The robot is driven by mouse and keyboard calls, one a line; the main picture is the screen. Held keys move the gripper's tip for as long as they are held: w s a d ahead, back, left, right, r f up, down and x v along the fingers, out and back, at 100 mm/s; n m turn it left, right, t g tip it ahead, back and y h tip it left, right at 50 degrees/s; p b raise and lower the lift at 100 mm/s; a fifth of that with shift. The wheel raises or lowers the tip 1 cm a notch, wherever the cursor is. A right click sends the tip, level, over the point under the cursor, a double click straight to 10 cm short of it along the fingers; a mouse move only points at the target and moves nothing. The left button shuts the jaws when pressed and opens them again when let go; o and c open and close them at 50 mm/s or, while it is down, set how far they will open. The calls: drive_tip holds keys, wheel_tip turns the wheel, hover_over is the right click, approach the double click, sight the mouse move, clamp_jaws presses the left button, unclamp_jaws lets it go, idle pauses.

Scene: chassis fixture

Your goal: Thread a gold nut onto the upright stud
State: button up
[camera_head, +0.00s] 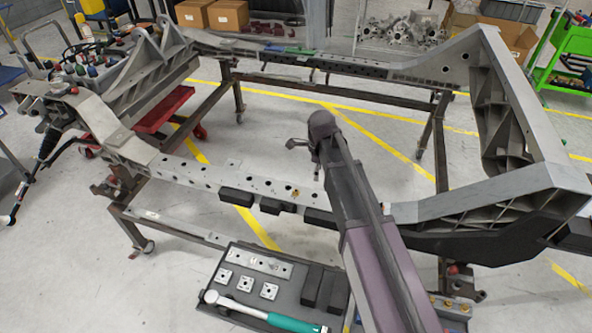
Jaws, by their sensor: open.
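Several small gold nuts (448,303) sit in a row in a holder at the lower right, beside my arm. A small gold-coloured piece (295,191) stands on the near rail of the grey chassis frame (205,176). It is too small to tell whether it is the stud or a nut on it. My gripper (303,158) is open, at the far end of my arm, and appears beyond the near rail in the picture. No nut shows in it. My arm hides part of the near rail and part of the tray area.
A dark tray (207,283) below the near rail holds plates, dark blocks and a teal-handled torque wrench (295,322). Dark blocks (270,206) line the rail's front. A red cart (165,109) stands at left. The floor inside the frame is open.

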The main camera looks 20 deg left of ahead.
sight(296, 191)
drive_tip(key=a+n, duration=0.5)
drive_tip(key=a, duration=0.2)
drive_tip(key=shift+s+f, duration=0.15)
drive_tip(key=shift+s, duration=0.2)
drive_tip(key=shift+f, duration=0.15)
drive_tip(key=shift+f+b, duration=2.9)
drive_tip(key=shift+b, duration=0.2)
drive_tip(key=shift+f+b, duration=2.4)
drive_tip(key=shift+b, duration=0.05)
drive_tip(key=shift+r+p, duration=0.3)
clamp_jaws()
drive_tip(key=shift+r, duration=0.1)
